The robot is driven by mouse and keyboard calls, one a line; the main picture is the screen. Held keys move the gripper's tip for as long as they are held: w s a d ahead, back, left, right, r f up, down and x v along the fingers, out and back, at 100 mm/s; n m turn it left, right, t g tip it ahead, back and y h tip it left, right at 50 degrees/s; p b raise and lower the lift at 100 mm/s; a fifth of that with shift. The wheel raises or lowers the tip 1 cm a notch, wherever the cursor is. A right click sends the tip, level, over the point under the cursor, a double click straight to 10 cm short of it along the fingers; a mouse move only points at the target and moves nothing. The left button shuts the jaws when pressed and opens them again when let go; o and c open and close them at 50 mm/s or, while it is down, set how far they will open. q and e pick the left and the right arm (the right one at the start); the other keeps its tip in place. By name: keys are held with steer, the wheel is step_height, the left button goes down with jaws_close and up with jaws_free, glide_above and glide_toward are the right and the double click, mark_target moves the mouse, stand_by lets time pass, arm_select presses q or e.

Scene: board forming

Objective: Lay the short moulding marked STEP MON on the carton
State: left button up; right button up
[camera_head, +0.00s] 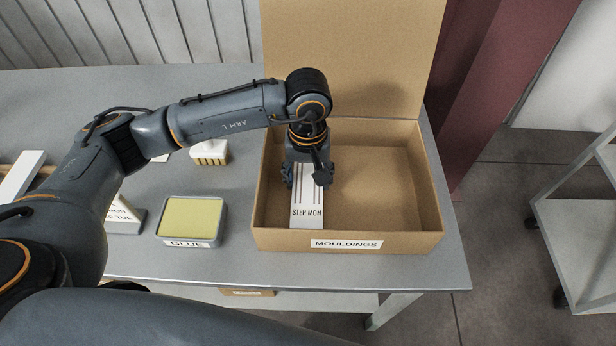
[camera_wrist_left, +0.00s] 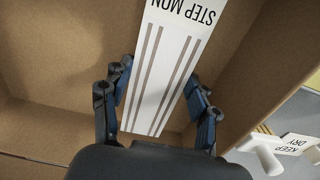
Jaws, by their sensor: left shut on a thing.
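The short white moulding marked STEP MON (camera_head: 307,213) is inside the open carton labelled MOULDINGS (camera_head: 410,243), at its left side. My left gripper (camera_head: 308,180) reaches down into the carton and is shut on the moulding. In the left wrist view the moulding (camera_wrist_left: 175,60) lies between the two fingers (camera_wrist_left: 158,105), with its grooves showing and its lettering at the far end. I cannot tell whether the moulding touches the carton floor. My right gripper is not in view.
The carton's lid flap (camera_head: 350,55) stands up at the back. Left of the carton are a GLUE pad (camera_head: 190,218), a brush-like block (camera_head: 210,152) and another lettered piece (camera_head: 125,215). The carton's right half is empty. A grey trolley (camera_head: 590,215) stands at right.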

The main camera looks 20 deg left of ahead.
arm_select(q)
steer(key=shift+f+b, duration=0.25)
steer(key=shift+b, duration=0.15)
stand_by(0.3)
steer(key=o, duration=1.6)
steer(key=o, duration=0.3)
steer(key=shift+r, duration=0.15)
step_height(320, 180, up, 12)
steer(key=shift+f, duration=0.15)
